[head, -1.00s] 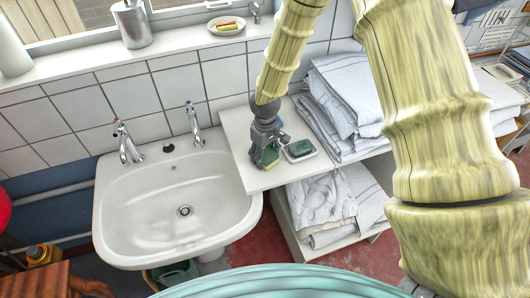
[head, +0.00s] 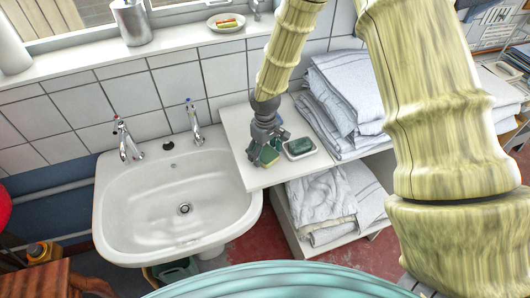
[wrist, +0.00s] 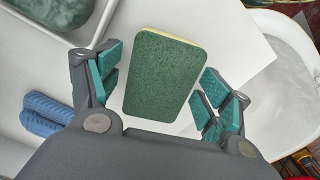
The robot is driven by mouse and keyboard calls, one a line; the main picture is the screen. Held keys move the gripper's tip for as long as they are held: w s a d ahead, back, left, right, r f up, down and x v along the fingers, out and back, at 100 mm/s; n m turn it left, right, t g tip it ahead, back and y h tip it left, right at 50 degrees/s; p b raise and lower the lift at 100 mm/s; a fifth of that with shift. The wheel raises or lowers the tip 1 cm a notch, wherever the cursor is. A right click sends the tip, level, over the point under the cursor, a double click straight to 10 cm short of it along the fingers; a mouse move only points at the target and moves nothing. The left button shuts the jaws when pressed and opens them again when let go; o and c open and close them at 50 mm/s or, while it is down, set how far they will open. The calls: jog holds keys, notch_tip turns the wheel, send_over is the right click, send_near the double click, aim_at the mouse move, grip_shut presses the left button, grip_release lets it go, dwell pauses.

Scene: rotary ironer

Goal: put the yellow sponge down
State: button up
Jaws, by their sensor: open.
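The yellow sponge (wrist: 165,78) has a green scouring face turned up and a thin yellow edge showing. It lies on the white shelf top (head: 236,128) beside the sink. My gripper (head: 262,157) is low over the shelf around the sponge. In the wrist view its fingers (wrist: 160,88) are open on either side of the sponge, with a visible gap at each side. In the head view the sponge (head: 269,156) is partly hidden by the fingers.
A dish (head: 312,150) with a dark green pad sits just right of my gripper. A blue ribbed object (wrist: 47,108) lies nearby. Folded linen (head: 345,95) is stacked to the right. The sink (head: 150,215) is left of the shelf edge.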

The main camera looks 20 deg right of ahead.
aim_at(265, 152)
notch_tip(265, 152, up, 12)
jog(key=b, duration=0.3)
jog(key=shift+b, duration=0.35)
jog(key=shift+f, duration=0.15)
dwell(0.3)
